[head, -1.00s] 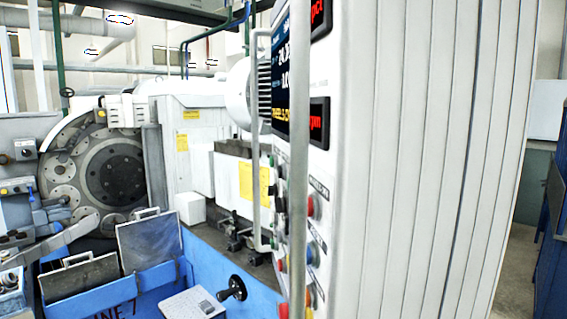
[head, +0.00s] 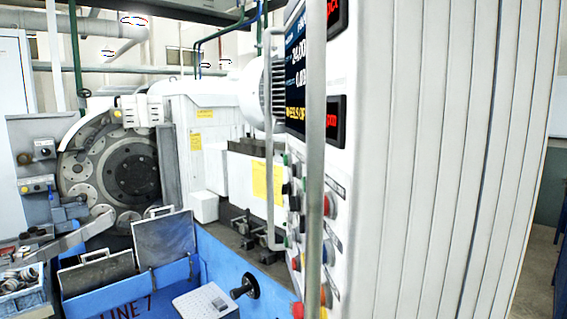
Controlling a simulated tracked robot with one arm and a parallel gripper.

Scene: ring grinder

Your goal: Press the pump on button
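The control panel (head: 338,165) stands close in front of me, seen at a steep angle on the near white cabinet. Its buttons form columns below a blue screen (head: 295,75) and red digit displays (head: 334,122). A red button (head: 328,205), a blue one (head: 328,252) and an orange one (head: 325,295) show on the right. Black, green and red ones show further left. I cannot read which button is the pump on button. A vertical grey handrail (head: 316,170) covers part of the panel. My gripper is not in view.
A second grey rail (head: 269,150) stands beyond the panel's left edge. The ribbed cabinet side (head: 450,160) fills the right. A blue machine bed (head: 215,262) with a handwheel (head: 245,287) and grey trays (head: 95,272) lies left. Floor shows at far right.

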